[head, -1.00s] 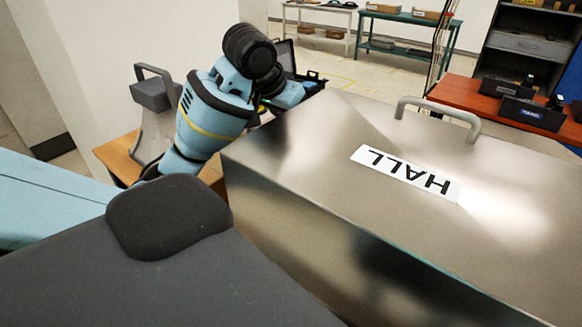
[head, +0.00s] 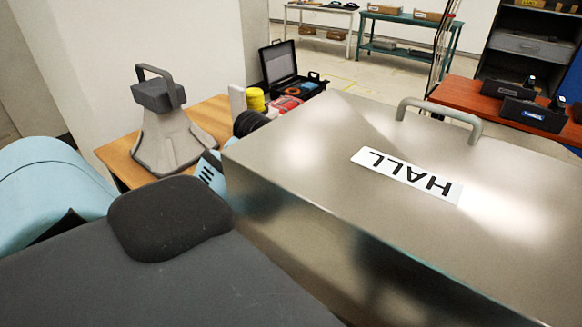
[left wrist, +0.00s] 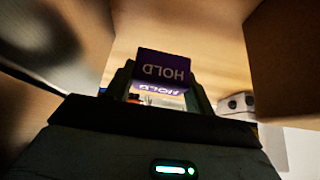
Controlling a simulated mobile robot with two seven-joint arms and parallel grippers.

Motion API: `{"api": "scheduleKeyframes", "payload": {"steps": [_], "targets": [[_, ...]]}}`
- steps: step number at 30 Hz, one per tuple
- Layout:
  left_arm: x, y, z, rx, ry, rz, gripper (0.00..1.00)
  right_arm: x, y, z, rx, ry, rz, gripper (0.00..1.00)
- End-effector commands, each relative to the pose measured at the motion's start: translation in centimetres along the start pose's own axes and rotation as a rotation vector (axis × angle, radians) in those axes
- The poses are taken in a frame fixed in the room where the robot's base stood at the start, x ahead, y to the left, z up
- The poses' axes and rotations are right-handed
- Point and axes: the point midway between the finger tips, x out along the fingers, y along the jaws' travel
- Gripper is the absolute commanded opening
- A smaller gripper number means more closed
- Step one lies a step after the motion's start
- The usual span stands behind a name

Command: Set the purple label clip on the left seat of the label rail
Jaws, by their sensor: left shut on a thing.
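The purple label clip (left wrist: 162,66), marked HOLD, is in my left gripper (left wrist: 160,88) in the left wrist view. The gripper is shut on it, with the clip between the two dark fingers. A second purple strip with the same lettering (left wrist: 158,88) shows just below; I cannot tell if it is another face of the clip or a reflection. In the head view the left gripper is hidden behind the big metal box (head: 300,150), and only bits of my left arm show. I cannot make out the label rail or its left seat. My right gripper is in neither view.
The metal box has a grey handle (head: 440,110) and a HALL label (head: 405,175) on top. Behind it, a wooden table (head: 210,115) holds a grey stand (head: 165,130), a yellow item (head: 255,98) and an open black case (head: 282,62). Brown panels crowd the left wrist view.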

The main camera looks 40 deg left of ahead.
Motion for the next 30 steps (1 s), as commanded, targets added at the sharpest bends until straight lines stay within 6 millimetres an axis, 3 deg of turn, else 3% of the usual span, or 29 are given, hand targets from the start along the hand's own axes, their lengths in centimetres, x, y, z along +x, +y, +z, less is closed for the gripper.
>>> {"api": "scheduleKeyframes", "payload": {"steps": [9,22,23,27,30], "targets": [[3.2,0.0,2.1,-0.001,-0.003,0.001,0.32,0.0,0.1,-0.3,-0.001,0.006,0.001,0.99],[3.7,0.0,2.4,0.0,-0.003,0.0,0.32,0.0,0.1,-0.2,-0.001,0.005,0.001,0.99],[3.6,0.0,2.4,0.0,-0.003,0.0,0.58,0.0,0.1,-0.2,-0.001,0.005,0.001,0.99],[3.6,0.0,2.4,0.0,-0.003,0.0,0.76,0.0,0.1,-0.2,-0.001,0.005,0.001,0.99],[3.6,0.0,2.4,0.0,-0.003,0.0,0.76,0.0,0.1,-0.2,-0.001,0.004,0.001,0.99]]}}
